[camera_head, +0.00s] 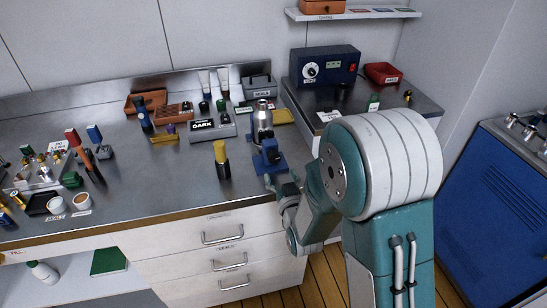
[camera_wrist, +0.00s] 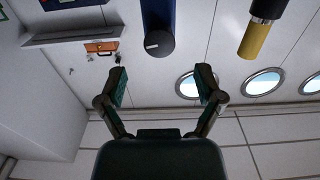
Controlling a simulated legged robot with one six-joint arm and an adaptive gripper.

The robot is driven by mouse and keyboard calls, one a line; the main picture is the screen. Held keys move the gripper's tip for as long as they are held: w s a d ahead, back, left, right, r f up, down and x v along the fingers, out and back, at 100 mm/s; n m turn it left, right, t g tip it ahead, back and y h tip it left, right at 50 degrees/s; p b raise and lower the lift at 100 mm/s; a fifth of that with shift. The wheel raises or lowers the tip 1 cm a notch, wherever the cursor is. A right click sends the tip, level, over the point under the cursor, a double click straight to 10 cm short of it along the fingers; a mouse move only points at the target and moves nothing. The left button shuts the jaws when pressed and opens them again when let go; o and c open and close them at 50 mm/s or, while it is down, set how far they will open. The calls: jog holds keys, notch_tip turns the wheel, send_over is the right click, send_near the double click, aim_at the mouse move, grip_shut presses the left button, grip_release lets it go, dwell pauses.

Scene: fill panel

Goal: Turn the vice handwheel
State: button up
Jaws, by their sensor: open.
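The blue vice (camera_head: 264,140) stands near the front edge of the metal bench in the head view, with a silver pointed piece on top. In the wrist view a blue body ending in a dark round knob with a pale mark (camera_wrist: 160,42), apparently the vice and its handwheel, hangs from the top edge. My gripper (camera_wrist: 162,88) is open, its two fingers spread apart with nothing between them. The knob lies beyond the fingertips, roughly centred between them and apart from them. In the head view my gripper (camera_head: 282,186) is small and dark, just in front of the vice.
A black-and-yellow tool (camera_head: 222,160) stands left of the vice and also shows in the wrist view (camera_wrist: 260,28). A small rack labelled DARK (camera_head: 210,128) is behind it. White drawers (camera_head: 222,238) lie below the bench edge. A blue control box (camera_head: 325,67) stands back right.

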aim_at(274, 160)
jog(key=x, duration=0.7)
jog(key=shift+w+a+f, duration=0.1)
jog(key=shift+w, duration=0.2)
jog(key=c, duration=1.1)
